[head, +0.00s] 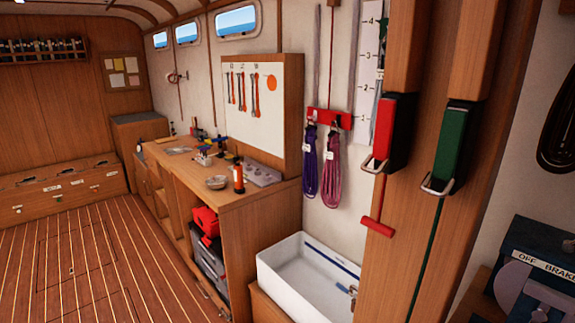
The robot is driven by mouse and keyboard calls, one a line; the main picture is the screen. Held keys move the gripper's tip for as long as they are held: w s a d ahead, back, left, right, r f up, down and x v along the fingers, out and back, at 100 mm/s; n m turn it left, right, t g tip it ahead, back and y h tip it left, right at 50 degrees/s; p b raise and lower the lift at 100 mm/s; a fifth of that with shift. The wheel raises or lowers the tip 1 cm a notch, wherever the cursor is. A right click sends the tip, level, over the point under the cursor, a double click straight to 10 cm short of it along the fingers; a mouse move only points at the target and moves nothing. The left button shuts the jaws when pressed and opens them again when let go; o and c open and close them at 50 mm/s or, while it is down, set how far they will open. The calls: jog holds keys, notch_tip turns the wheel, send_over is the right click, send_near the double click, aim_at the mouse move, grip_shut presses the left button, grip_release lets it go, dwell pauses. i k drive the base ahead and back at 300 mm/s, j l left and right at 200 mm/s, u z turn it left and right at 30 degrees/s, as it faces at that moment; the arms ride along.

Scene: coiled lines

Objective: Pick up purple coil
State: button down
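A dark purple coil (311,172) hangs on the white wall from a red rack (330,119), above and behind the white sink. A pinkish-mauve coil (332,172) hangs just to its right from the same rack. Each coil has a small pale tag near its top. The two coils hang close side by side. My gripper is not in view.
A white sink (300,286) stands below the coils. A wooden workbench (262,194) with tools and an orange bottle (238,178) is to their left. A wooden post with red (384,125) and green (452,143) handles stands right. Floor at left is clear.

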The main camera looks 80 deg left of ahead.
aim_at(310, 170)
jog(key=u, duration=0.45)
jog(key=i+u, duration=0.1)
jog(key=u, duration=0.75)
jog(key=i+u, duration=0.1)
jog(key=u, duration=0.35)
jog(key=l+u, duration=0.1)
jog(key=u, duration=0.35)
jog(key=i+u, duration=0.1)
jog(key=u, duration=0.35)
jog(key=i+j+u, duration=0.7)
jog(key=u, duration=0.2)
jog(key=i+j+u, duration=0.1)
jog(key=i+u, duration=0.35)
jog(key=i+z, duration=0.2)
jog(key=i, duration=0.25)
jog(key=i+j+z, duration=0.2)
jog(key=i, duration=0.2)
jog(key=i+l+z, duration=0.15)
jog(key=i+z, duration=0.25)
jog(key=i+l+z, duration=0.1)
jog(key=i+z, duration=0.15)
jog(key=z, duration=0.15)
jog(key=i+z, duration=0.4)
jog(key=k+j, duration=0.05)
